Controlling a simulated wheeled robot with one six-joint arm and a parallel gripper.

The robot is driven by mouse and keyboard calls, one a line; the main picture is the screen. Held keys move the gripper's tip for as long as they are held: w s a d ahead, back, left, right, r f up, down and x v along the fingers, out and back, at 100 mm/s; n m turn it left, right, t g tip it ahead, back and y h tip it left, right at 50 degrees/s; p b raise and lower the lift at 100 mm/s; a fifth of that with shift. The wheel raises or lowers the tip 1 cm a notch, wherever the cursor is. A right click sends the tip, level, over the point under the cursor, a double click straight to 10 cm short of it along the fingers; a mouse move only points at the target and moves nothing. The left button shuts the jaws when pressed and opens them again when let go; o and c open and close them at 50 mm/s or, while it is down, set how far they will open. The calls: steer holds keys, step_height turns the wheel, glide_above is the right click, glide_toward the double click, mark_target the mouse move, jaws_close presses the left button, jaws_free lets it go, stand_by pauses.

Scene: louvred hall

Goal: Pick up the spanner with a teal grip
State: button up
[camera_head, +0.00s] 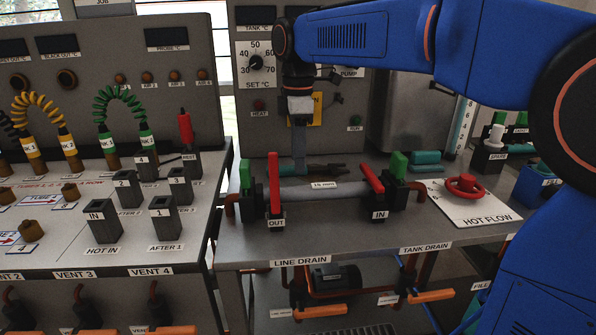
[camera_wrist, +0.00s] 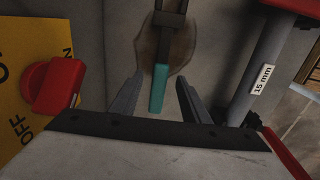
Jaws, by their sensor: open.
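The spanner lies on the grey bench top behind the pipe. In the wrist view its teal grip (camera_wrist: 159,88) points toward me and its dark metal end (camera_wrist: 170,20) points away, over a brown patch. In the head view the teal grip (camera_head: 288,169) shows low behind the pipe, partly covered by my fingers. My gripper (camera_head: 298,168) points down there. In the wrist view my gripper (camera_wrist: 160,82) is open, with one finger on each side of the teal grip and a gap on both sides. I cannot tell how far above it the fingertips are.
A grey pipe (camera_head: 330,193) labelled 15 mm runs in front, with a red lever (camera_head: 372,178) and green-topped fittings at its ends. A yellow plate (camera_wrist: 20,80) with a red knob (camera_wrist: 55,87) stands close. Another teal object (camera_head: 427,157) lies to the right.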

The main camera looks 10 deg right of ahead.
steer(key=shift+f, duration=0.8)
jaws_close()
steer(key=shift+r, duration=0.1)
